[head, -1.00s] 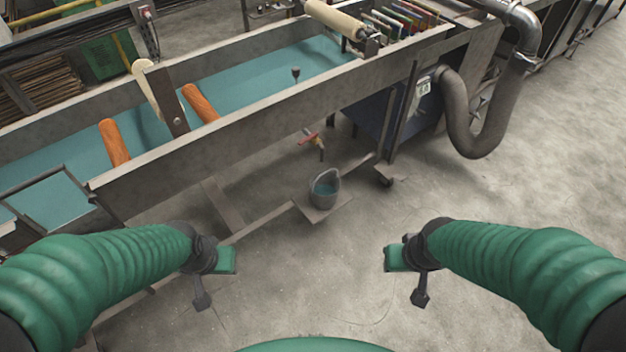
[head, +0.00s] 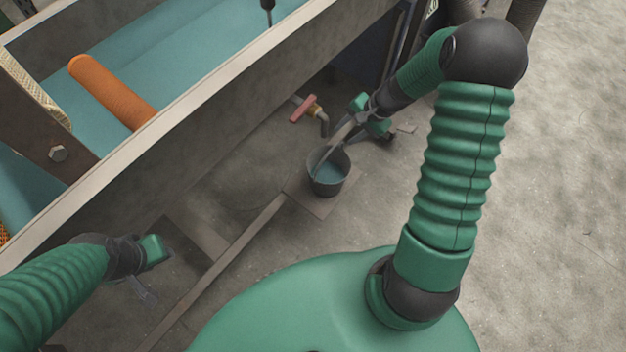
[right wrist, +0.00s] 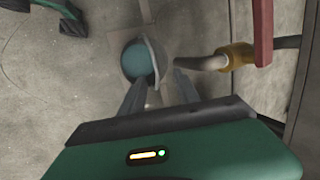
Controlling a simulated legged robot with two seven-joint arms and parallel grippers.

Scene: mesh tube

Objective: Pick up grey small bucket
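The small grey bucket (head: 328,187) stands upright on a flat plate (head: 310,198) low by the floor, with teal liquid inside. In the right wrist view the bucket (right wrist: 139,60) is seen from above, and its handle arcs along its right side. My right gripper (head: 338,140) is above the bucket's rim, close to the handle. In the right wrist view the right gripper (right wrist: 159,77) has its two fingers apart, pointing at the bucket's near side and handle; contact cannot be told. My left gripper (head: 158,250) is at the lower left, away from the bucket; its fingers are unclear.
A tap with a red handle (head: 303,109) sticks out close beside the bucket; it also shows in the right wrist view (right wrist: 236,57). A long trough (head: 200,130) with an orange roller (head: 112,90) runs along the left. Open floor (head: 560,200) lies to the right.

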